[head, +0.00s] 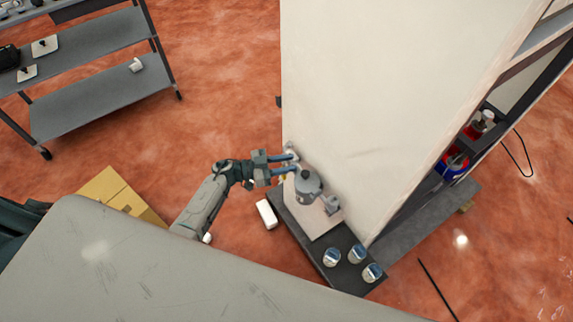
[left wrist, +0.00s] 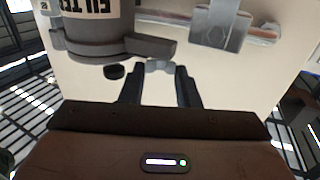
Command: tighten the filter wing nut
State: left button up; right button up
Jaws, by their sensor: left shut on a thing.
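The grey filter housing (head: 308,184) is mounted beside the pale panel, above a dark shelf. It also shows in the left wrist view (left wrist: 98,25), with upside-down lettering and a grey lug at its side. A small light grey wing nut (left wrist: 158,66) sits by that lug, between my left fingertips. My left gripper (head: 292,160) reaches in from the left and is shut on the wing nut, right against the housing. My right gripper is not in view.
A tall pale panel (head: 380,90) stands close beyond the gripper. Several metal-topped cups (head: 356,253) stand on the dark shelf (head: 318,258) at its foot. A white block (head: 266,214) and a cardboard box (head: 120,195) lie left of it. A grey rack (head: 95,95) stands far left.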

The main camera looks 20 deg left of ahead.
pick_arm(q)
jog(key=shift+w+a+f+m+g+h+b, duration=0.1)
jog(key=shift+m+g+h+b, duration=0.2)
jog(key=shift+g, duration=0.2)
jog(key=shift+w+a+f+m+g+h+b, duration=0.1)
jog(key=shift+m+g+h+b, duration=0.15)
jog(key=shift+m+g, duration=0.2)
jog(key=shift+w+m+g+h+b, duration=0.1)
jog(key=shift+m+g+h+b, duration=0.15)
jog(key=shift+m+g+b, duration=0.5)
jog(key=shift+r+g, duration=0.1)
jog(key=shift+g, duration=0.5)
jog(key=shift+m+g, duration=0.3)
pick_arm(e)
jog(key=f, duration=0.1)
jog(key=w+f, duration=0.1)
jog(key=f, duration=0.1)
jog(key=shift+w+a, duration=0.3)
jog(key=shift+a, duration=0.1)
pick_arm(q)
jog(key=o, duration=0.7)
jog(key=shift+r, duration=0.1)
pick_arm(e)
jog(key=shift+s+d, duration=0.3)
